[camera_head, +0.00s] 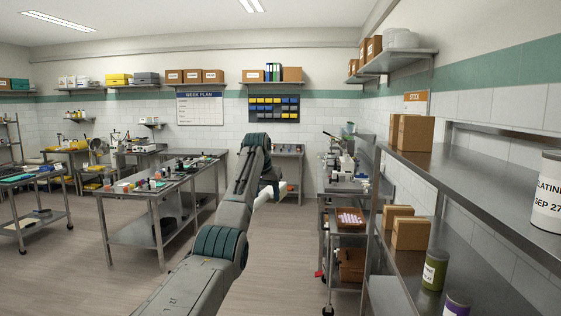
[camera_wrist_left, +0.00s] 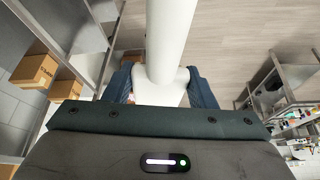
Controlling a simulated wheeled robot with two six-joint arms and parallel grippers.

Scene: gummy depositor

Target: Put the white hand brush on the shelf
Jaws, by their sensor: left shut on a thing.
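The white hand brush (camera_wrist_left: 170,35) is in my left gripper (camera_wrist_left: 161,86). In the left wrist view its thick white handle runs up out of the picture, and a wider white part sits between the two blue fingers. In the head view a small white part of the brush (camera_head: 261,198) shows beside the end of my left arm, and my arm hides most of the gripper (camera_head: 271,188). The gripper is held in the air over the floor. A steel shelf unit (camera_head: 462,176) stands at the right of the head view, apart from the brush. My right gripper is not in view.
Several cardboard boxes (camera_head: 415,133) stand on the shelf unit's levels, with a large white tin (camera_head: 547,195) at the right. The upper level between boxes and tin is bare. A steel bench (camera_head: 134,228) with small items stands left; the floor (camera_head: 95,285) between is clear.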

